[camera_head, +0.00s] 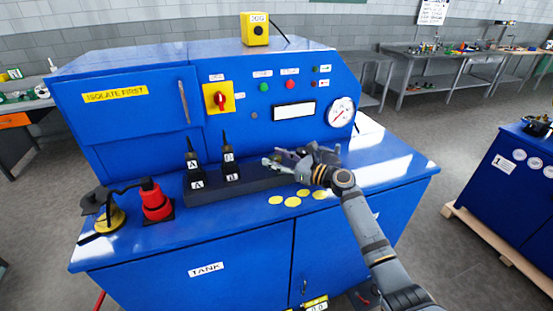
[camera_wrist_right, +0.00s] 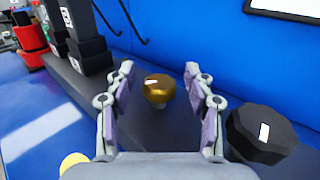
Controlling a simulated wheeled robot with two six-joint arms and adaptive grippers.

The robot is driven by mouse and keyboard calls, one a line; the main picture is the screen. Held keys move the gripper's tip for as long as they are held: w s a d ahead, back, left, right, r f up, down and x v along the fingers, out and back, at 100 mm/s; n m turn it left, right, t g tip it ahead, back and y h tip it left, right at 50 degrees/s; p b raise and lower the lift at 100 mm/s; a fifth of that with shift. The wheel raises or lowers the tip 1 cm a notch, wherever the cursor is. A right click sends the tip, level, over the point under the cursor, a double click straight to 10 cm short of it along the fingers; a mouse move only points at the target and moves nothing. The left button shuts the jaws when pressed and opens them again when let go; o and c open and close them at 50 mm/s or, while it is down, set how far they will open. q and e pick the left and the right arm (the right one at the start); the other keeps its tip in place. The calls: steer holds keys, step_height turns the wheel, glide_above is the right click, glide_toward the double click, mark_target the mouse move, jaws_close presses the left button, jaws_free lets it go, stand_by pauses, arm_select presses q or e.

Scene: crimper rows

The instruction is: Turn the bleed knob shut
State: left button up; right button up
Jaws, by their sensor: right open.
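In the right wrist view a small brass-coloured knob (camera_wrist_right: 158,88) stands between the two fingers of my right gripper (camera_wrist_right: 158,72). The fingers are spread, with a gap on each side of the knob. A larger black faceted knob (camera_wrist_right: 262,132) with a white mark sits just right of the right finger. I cannot read a label naming either as the bleed knob. In the head view my right gripper (camera_head: 273,158) is over the right part of the dark block (camera_head: 262,179) on the blue bench and hides both knobs. My left gripper is not in view.
Black levers marked A (camera_head: 193,168) and B (camera_head: 230,168) stand on the block, left of the gripper. A red plug-like part (camera_head: 154,203) is further left. Yellow discs (camera_head: 292,202) lie in front. The blue panel with a gauge (camera_head: 341,112) rises behind.

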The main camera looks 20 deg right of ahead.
steer(key=v, duration=1.2)
steer(key=shift+a, duration=0.1)
